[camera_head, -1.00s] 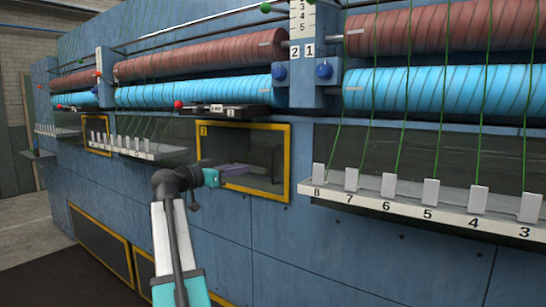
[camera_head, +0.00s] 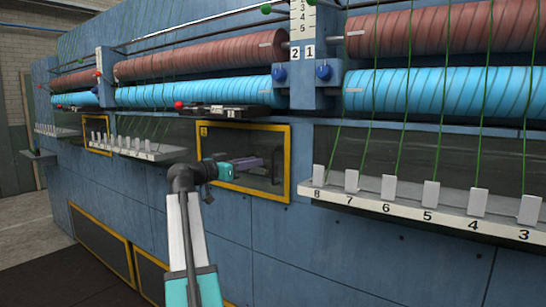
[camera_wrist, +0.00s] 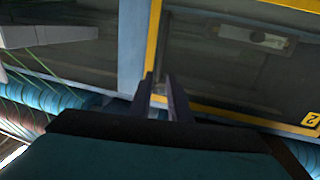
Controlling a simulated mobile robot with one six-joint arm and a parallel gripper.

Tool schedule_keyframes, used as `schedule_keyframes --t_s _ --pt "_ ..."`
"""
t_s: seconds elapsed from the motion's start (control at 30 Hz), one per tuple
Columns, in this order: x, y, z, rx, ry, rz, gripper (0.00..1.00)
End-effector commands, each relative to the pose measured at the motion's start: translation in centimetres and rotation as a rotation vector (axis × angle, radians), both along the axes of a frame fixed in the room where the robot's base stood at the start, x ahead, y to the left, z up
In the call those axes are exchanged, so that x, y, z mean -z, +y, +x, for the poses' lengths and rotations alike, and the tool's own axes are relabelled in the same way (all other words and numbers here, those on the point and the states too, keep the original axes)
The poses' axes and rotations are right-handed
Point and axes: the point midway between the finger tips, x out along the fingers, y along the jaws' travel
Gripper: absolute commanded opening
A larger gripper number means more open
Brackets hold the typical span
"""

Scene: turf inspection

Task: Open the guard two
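Guard two (camera_head: 222,150) is a dark, see-through panel in a yellow frame on the blue machine, with a small label at its upper left. It looks closed, flush with the machine face. My gripper (camera_head: 268,163) is in front of its right half in the head view. In the wrist view, guard two (camera_wrist: 225,75) appears upside down with its "2" label at the right. The two dark fingers of my gripper (camera_wrist: 160,92) stand apart, near the corner of the yellow frame. A narrow grey strip shows between and beyond them; I cannot tell whether they touch it.
A white numbered ledge (camera_head: 440,221) with several upright tabs juts out right of the guard. A dark box (camera_head: 230,111) with a red knob sits above it. Blue rollers (camera_head: 440,92) with green threads run higher up. The floor at lower left is clear.

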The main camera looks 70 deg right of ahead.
Motion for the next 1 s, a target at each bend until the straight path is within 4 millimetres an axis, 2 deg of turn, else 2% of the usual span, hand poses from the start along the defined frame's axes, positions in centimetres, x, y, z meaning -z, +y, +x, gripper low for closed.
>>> schedule_keyframes --t_s 0.1,0.6,0.8,1.0 --pt "-0.2 -1.7 -0.8 0.001 0.000 0.000 0.17" --pt "-0.2 -7.9 -3.8 0.000 -0.001 0.000 0.17" --pt "0.0 -9.0 -4.4 0.000 -0.001 0.000 0.17" --pt "0.0 -9.2 -4.4 -0.002 -0.001 0.000 0.17"
